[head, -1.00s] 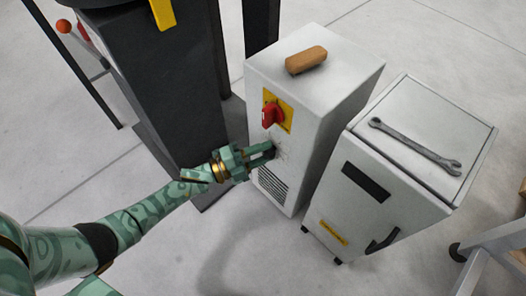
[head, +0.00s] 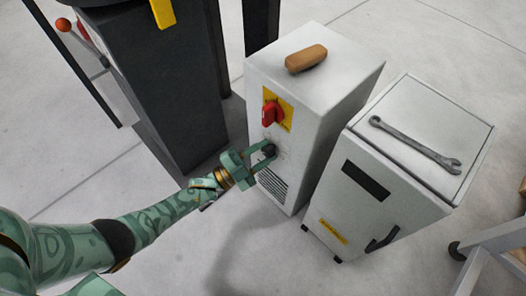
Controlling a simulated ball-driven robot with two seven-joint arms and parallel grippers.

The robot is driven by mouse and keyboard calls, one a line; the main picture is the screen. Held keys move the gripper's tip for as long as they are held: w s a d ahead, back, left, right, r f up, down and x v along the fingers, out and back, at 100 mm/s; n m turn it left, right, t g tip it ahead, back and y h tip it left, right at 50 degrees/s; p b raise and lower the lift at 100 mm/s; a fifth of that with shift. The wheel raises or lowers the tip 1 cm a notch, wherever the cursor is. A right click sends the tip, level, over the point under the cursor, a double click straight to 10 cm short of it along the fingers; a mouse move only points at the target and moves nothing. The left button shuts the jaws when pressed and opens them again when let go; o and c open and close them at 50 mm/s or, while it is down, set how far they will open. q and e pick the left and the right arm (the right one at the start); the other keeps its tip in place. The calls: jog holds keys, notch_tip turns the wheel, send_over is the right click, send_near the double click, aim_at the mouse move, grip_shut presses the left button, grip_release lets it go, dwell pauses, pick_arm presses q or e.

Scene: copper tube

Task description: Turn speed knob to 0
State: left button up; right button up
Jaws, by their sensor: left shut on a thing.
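The speed knob (head: 269,151) is a small black knob on the front of the white cabinet (head: 338,92), below a red switch on a yellow plate. My left gripper (head: 267,154) comes in from the left with its fingers at the two sides of the knob, shut on it. The fingers hide part of the knob, and I cannot read any marking or its setting. My right gripper is not in view.
The red switch (head: 270,112) sits just above my left gripper. A brown block (head: 306,59) lies on the cabinet. A second white cabinet (head: 400,185) with a wrench (head: 415,145) on top stands to the right. A dark column (head: 165,90) stands to the left.

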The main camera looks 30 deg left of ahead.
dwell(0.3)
pick_arm(q)
jog(key=o, duration=1)
jog(key=shift+c, duration=0.2)
jog(key=v, duration=1.6)
jog(key=shift+a, duration=0.2)
jog(key=shift+s+f, duration=0.1)
